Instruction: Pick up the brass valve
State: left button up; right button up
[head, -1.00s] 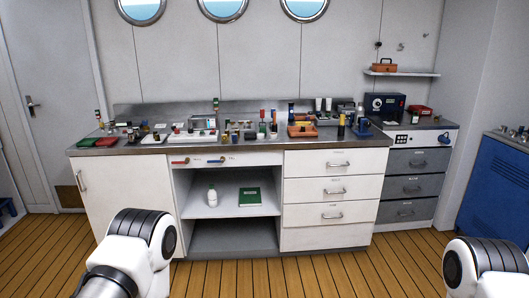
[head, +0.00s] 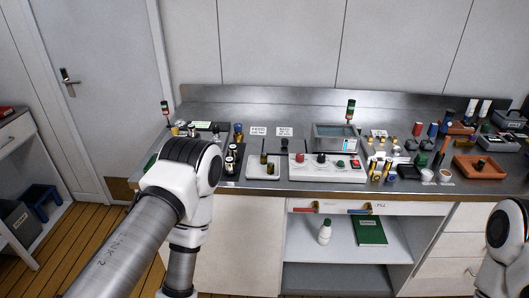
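I cannot tell for sure which item is the brass valve. Small brass-coloured and dark upright pieces (head: 264,158) stand on a pale square tray (head: 254,172) at the front middle-left of the steel counter. Other gold-coloured pieces (head: 376,174) stand right of the white panel. My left arm crosses the left foreground and hides part of the counter's left end; its gripper is out of the frame. Only a link of my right arm shows at the right edge; its gripper is also out of view.
A white panel with coloured knobs (head: 327,174) lies at the counter's front, with a clear-topped grey box (head: 336,137) behind it. An orange tray (head: 479,168) is at the right. Small signal towers (head: 350,110) stand up. Bare steel (head: 215,112) shows towards the back left.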

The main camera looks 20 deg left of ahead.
aim_at(479, 165)
jog(key=i+l+z, duration=0.25)
jog(key=i+l, duration=0.15)
jog(key=l, duration=0.3)
jog(key=i+l+z, duration=0.25)
jog(key=i+l, duration=0.25)
jog(key=l, duration=0.1)
